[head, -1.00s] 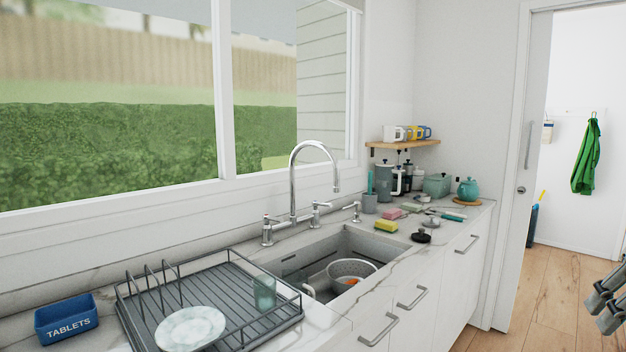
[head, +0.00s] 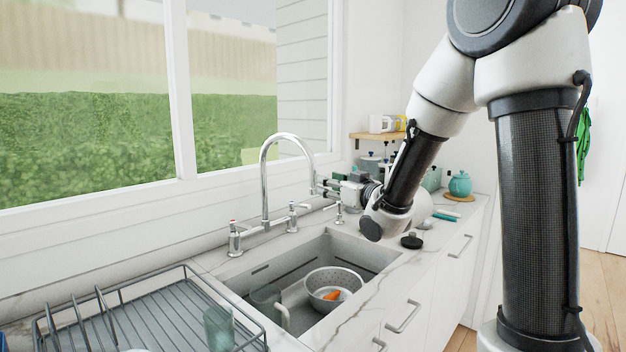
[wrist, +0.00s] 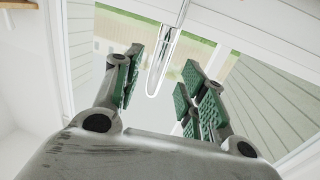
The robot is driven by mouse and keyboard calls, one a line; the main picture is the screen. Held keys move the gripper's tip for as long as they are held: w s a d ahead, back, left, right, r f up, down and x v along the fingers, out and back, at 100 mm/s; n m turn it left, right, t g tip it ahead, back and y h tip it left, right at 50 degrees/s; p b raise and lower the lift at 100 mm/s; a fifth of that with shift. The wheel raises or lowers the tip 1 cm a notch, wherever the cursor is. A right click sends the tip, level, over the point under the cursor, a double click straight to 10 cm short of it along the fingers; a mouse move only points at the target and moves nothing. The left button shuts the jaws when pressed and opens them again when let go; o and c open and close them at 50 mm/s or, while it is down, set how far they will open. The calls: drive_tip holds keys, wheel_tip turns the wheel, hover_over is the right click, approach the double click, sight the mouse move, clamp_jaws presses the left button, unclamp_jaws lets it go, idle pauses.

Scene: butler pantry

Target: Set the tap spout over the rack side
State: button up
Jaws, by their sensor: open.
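The chrome tap spout (head: 264,176) rises in a tall arch behind the sink (head: 386,258). Its outlet end hangs down over the sink, on the side away from the rack. The dark wire dish rack (head: 172,313) stands on the counter left of the sink. My gripper (head: 324,187) is open just right of the spout's down-turned end. In the wrist view the spout (wrist: 166,58) shows between the spread green-padded fingers, ahead of the palm; I cannot tell whether any pad touches it.
Tap handles (head: 234,240) flank the spout base. A glass (head: 219,327) stands in the rack. The window is close behind.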

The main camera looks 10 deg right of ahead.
drive_tip(key=x, duration=0.7)
drive_tip(key=shift+w+a+r, duration=0.15)
drive_tip(key=shift+w+a, duration=0.05)
drive_tip(key=shift+w, duration=0.1)
clamp_jaws()
